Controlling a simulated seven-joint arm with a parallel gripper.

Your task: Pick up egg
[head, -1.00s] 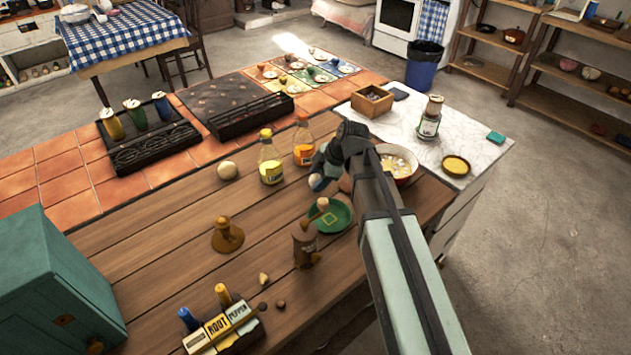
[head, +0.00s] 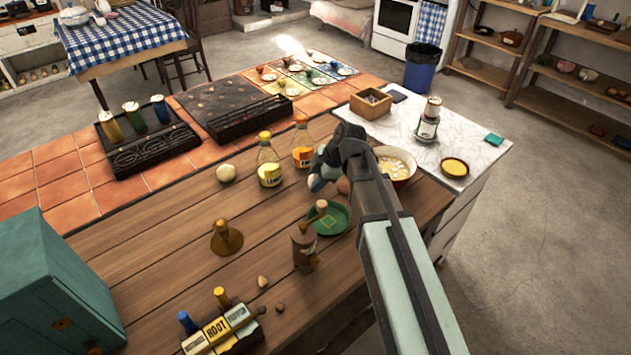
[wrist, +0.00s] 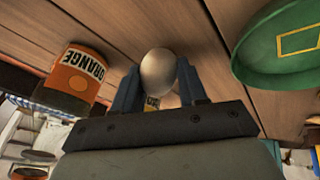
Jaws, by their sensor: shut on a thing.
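The pale egg (wrist: 158,72) sits between the two blue fingers of my gripper (wrist: 160,88) in the wrist view. The fingers touch it on both sides, and my gripper is shut on it. In the head view my gripper (head: 322,176) is over the wooden counter, between the orange-labelled bottle and the green plate. The egg is mostly hidden there by the fingers. I cannot tell whether it is clear of the wood.
The orange bottle (head: 302,150) and lemon bottle (head: 269,170) stand close to my gripper. The green plate (head: 331,221) and a brown canister (head: 303,250) are on the near side. A pale round thing (head: 226,173) lies left. A pot (head: 398,163) stands right.

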